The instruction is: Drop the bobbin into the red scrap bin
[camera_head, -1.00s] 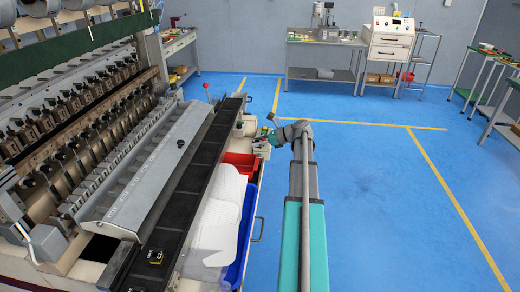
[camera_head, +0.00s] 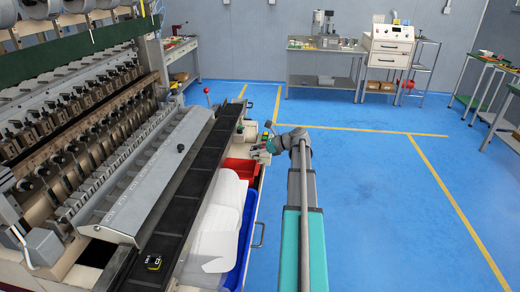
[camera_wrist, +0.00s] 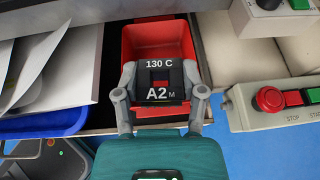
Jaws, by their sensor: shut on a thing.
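The bobbin (camera_wrist: 160,82) is a dark block marked "130 C" and "A2 M", with a small red patch in its middle. My gripper (camera_wrist: 162,92) is shut on it, with one grey finger at each side. In the wrist view the bobbin overlaps the red scrap bin (camera_wrist: 154,40), whose inside shows beyond it; the height of the bobbin over the bin is hard to tell. The bobbin cannot be made out there.
A blue tray (camera_wrist: 45,124) with white sheets (camera_wrist: 40,75) lies left of the bin. A control box (camera_wrist: 270,108) with a red stop button is to its right. The blue floor (camera_head: 380,210) at right is clear.

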